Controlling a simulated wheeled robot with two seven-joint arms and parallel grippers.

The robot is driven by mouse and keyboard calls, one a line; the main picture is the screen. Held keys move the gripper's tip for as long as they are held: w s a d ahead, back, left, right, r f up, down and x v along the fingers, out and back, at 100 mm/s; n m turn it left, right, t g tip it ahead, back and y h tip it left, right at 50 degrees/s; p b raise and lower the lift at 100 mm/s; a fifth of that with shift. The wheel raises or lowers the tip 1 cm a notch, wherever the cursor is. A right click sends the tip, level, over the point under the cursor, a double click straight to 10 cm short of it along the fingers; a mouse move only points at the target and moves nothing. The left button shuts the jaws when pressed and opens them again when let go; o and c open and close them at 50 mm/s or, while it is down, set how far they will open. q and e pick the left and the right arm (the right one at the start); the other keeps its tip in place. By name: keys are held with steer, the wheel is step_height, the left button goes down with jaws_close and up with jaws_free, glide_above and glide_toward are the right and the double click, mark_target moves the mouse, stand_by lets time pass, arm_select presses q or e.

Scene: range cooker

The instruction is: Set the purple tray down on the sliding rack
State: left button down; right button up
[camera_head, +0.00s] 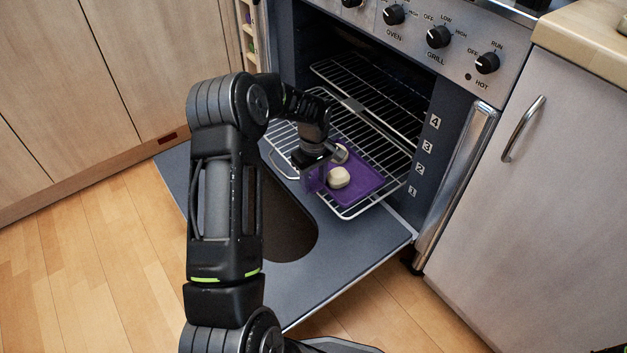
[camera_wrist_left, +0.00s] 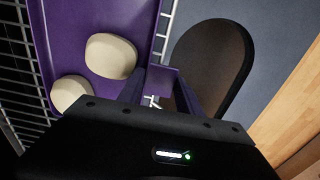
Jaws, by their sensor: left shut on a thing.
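The purple tray (camera_head: 362,181) is at the pulled-out sliding rack (camera_head: 352,211) in front of the oven, lying over its wires. Whether it rests fully on the wires or hovers just above them I cannot tell. Pale round dough pieces lie on the tray, one (camera_head: 339,177) near its front. In the left wrist view the purple tray (camera_wrist_left: 93,12) carries two dough pieces, one (camera_wrist_left: 111,56) nearer the middle and one (camera_wrist_left: 71,94) at the left. My left gripper (camera_head: 313,175) is shut on the tray's near left edge; its fingers (camera_wrist_left: 168,95) partly hide that edge. My right gripper is out of view.
The oven door (camera_head: 350,253) is folded down below the rack, with a dark oval window (camera_head: 287,222). Another wire rack (camera_head: 375,100) sits higher inside the oven. A cabinet with a metal handle (camera_head: 522,128) stands right; wooden cabinets (camera_head: 130,60) stand left.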

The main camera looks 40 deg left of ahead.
arm_select(q)
steer(key=c, duration=0.7)
jaws_free()
step_height(320, 180, up, 8)
steer(key=p, duration=0.3)
steer(key=shift+f, duration=0.1)
stand_by(0.4)
